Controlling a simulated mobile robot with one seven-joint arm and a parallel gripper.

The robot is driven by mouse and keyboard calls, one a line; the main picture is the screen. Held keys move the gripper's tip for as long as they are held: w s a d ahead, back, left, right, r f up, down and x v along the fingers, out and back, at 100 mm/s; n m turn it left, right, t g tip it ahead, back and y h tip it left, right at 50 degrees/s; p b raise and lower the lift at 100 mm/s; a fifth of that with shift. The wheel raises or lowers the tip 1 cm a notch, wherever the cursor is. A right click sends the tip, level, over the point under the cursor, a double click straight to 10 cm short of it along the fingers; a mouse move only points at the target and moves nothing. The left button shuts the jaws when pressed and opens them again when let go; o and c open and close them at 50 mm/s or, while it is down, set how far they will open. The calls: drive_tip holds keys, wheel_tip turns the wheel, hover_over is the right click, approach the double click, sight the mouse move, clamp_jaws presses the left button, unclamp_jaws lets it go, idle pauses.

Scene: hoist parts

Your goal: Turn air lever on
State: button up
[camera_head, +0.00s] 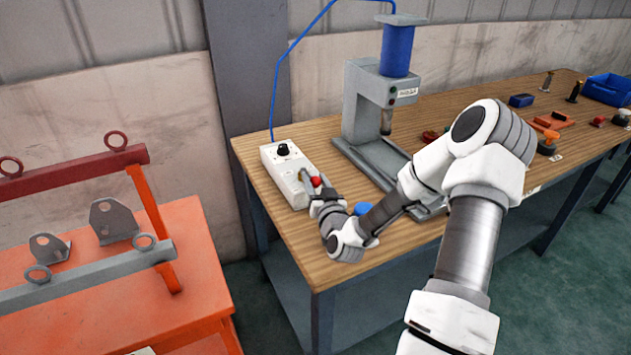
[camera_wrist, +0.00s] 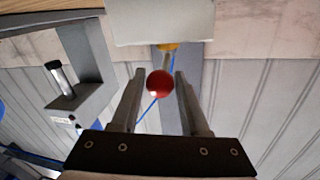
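The air lever ends in a red ball knob (camera_head: 316,181) and sits on a white control box (camera_head: 276,158) at the left end of the wooden workbench. In the wrist view the red knob (camera_wrist: 159,84) hangs on a short stem below a brassy fitting, under the white box (camera_wrist: 160,22). My gripper (camera_head: 318,190) is right at the lever, with its fingertips partly hidden in the head view. In the wrist view my gripper (camera_wrist: 160,76) is open, one finger on each side of the knob, with gaps showing on both sides.
A grey press (camera_head: 362,100) with a blue cylinder (camera_head: 397,50) stands behind my arm on the workbench (camera_head: 315,130). A black dial (camera_head: 283,149) is on the box. A blue hose (camera_head: 275,90) runs up. An orange rack (camera_head: 150,200) stands at left.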

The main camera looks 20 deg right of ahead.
clamp_jaws()
idle(1.1)
